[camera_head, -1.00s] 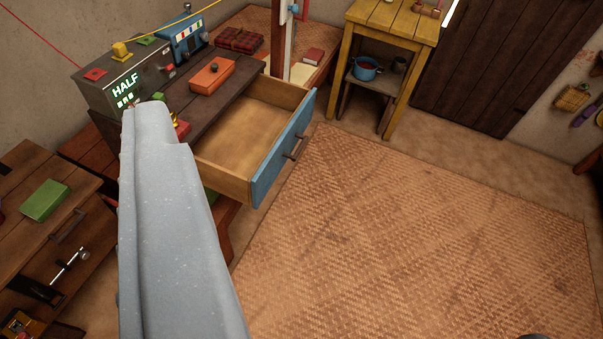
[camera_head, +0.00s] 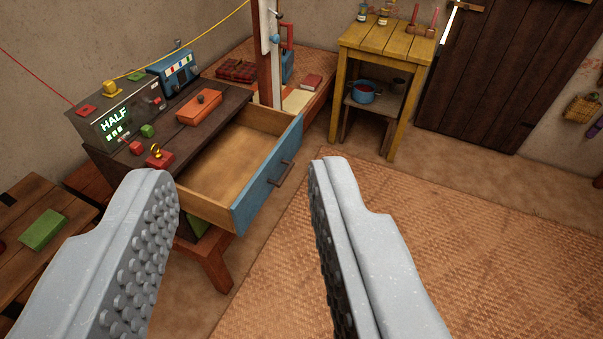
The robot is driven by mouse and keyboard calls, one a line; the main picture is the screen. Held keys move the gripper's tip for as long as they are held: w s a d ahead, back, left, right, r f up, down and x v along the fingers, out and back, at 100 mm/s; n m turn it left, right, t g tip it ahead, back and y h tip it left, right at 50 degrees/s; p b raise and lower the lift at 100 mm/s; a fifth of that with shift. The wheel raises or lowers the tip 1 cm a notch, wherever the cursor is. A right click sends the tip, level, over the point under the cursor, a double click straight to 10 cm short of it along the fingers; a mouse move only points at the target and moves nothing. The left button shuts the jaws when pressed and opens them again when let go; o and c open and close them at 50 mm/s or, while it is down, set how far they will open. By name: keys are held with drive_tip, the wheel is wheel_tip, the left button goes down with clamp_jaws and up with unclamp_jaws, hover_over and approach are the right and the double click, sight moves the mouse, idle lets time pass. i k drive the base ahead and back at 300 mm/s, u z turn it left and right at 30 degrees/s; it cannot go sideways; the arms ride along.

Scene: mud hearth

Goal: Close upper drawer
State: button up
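The upper drawer (camera_head: 267,178) has a blue front with a dark bar handle (camera_head: 281,173) and is pulled well out of the dark wooden cabinet (camera_head: 180,125). Its pale wooden inside looks empty. My gripper (camera_head: 245,180) is open and empty, with two grey fingers with studded inner faces. The left finger tip overlaps the drawer's near side in the picture, and the right finger stands to the right of the blue front. I see no contact with the drawer. Anything below the drawer is mostly hidden.
On the cabinet top are a grey box reading HALF (camera_head: 115,122), an orange block (camera_head: 199,107) and a red block (camera_head: 158,160). A wooden post (camera_head: 268,60) stands behind the drawer. A yellow table (camera_head: 388,45) is at the back. The woven mat (camera_head: 400,220) at right is clear.

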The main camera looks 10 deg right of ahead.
sight(227, 183)
drive_tip(key=z, duration=0.05)
drive_tip(key=i, duration=1)
drive_tip(key=u, duration=0.05)
drive_tip(key=k, duration=0.9)
drive_tip(key=z, duration=0.4)
drive_tip(key=i, duration=1)
drive_tip(key=u, duration=0.05)
